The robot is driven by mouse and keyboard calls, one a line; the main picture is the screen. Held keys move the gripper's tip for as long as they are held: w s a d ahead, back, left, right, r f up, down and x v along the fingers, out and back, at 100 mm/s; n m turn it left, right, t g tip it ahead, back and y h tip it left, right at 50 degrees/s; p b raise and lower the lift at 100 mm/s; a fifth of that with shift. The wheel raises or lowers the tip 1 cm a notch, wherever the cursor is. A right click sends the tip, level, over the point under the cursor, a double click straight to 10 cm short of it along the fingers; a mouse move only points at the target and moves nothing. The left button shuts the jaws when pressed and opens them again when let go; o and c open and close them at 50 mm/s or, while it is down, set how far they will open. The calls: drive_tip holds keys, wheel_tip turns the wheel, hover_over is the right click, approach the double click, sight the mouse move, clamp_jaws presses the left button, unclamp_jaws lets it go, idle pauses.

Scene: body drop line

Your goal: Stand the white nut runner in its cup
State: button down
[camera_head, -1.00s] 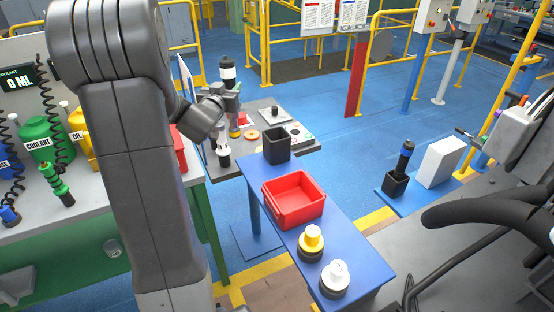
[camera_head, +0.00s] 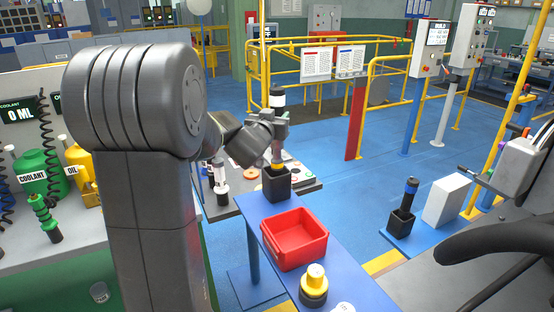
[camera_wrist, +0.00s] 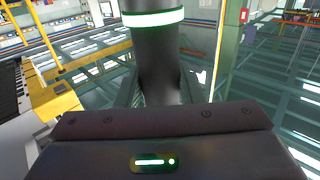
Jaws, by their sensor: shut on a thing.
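The white nut runner (camera_head: 277,98) is a dark upright tool with a white band near its top. My gripper (camera_head: 279,130) is shut on its body. In the wrist view the dark body and pale band of the nut runner (camera_wrist: 152,18) rise close in front of my gripper. A black square cup (camera_head: 278,186) stands at the far end of the blue bench, directly below the tool in the head view. The tool's lower end shows a yellow part at the cup's mouth. I cannot tell whether it is inside or just above.
A red bin (camera_head: 294,240) sits just nearer on the blue bench, with a yellow-topped black part (camera_head: 314,285) beyond it towards me.

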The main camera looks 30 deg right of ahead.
sight(275, 149)
wheel_tip(275, 149, down, 9)
drive_tip(key=shift+f+b, duration=0.15)
drive_tip(key=shift+b, duration=0.4)
drive_tip(key=shift+f, duration=0.1)
drive_tip(key=shift+f, duration=0.15)
drive_tip(key=c, duration=1)
unclamp_jaws()
drive_tip(key=shift+o, duration=0.2)
drive_tip(key=shift+r, duration=0.2)
drive_tip(key=b+v, duration=0.1)
drive_tip(key=v, duration=1.1)
drive_tip(key=shift+b, duration=0.4)
drive_tip(key=shift+w, duration=0.1)
